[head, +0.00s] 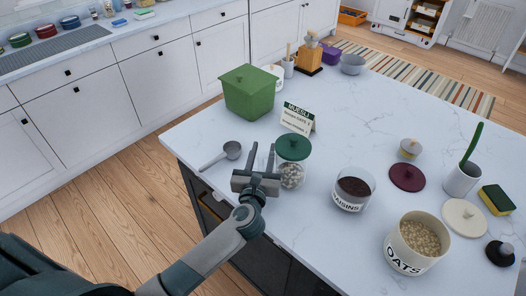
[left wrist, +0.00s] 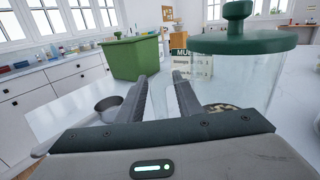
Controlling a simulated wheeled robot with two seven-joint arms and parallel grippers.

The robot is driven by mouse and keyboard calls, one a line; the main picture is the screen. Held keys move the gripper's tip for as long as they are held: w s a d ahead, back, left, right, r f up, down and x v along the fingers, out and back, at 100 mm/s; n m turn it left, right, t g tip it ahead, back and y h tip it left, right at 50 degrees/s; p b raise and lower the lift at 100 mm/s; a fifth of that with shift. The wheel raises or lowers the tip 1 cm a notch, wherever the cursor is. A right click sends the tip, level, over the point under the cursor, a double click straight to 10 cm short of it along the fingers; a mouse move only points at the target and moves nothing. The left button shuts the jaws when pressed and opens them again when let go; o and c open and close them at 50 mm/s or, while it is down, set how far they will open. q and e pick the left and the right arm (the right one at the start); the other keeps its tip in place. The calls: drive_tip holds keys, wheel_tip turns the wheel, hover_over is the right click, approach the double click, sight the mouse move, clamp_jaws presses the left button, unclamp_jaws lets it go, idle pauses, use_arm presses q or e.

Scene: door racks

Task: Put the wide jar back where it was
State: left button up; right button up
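A clear glass jar with a green knobbed lid (head: 293,148) stands on the white counter, with pale contents low inside. The jar also shows at the right of the left wrist view (left wrist: 240,75). A glass jar labelled RAISINS (head: 352,190) and a pale jar labelled OATS (head: 415,245) stand open to its right. I cannot tell which jar is the wide one. My left gripper (head: 262,158) is open, just left of the green-lidded jar; its fingers (left wrist: 162,88) show a gap with nothing clearly held. My right gripper is not in view.
A MUESLI sign (head: 297,119), a green box (head: 248,92) and a metal scoop (head: 226,154) are nearby. The counter's back middle is clear.

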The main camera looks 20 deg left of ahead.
use_arm(q)
drive_tip(key=shift+r, duration=0.2)
drive_tip(key=shift+s+d+f, duration=0.15)
drive_tip(key=shift+s, duration=0.4)
drive_tip(key=b+v, duration=0.3)
drive_tip(key=v, duration=0.6)
drive_tip(key=shift+s, duration=0.2)
drive_tip(key=shift+v, duration=0.75)
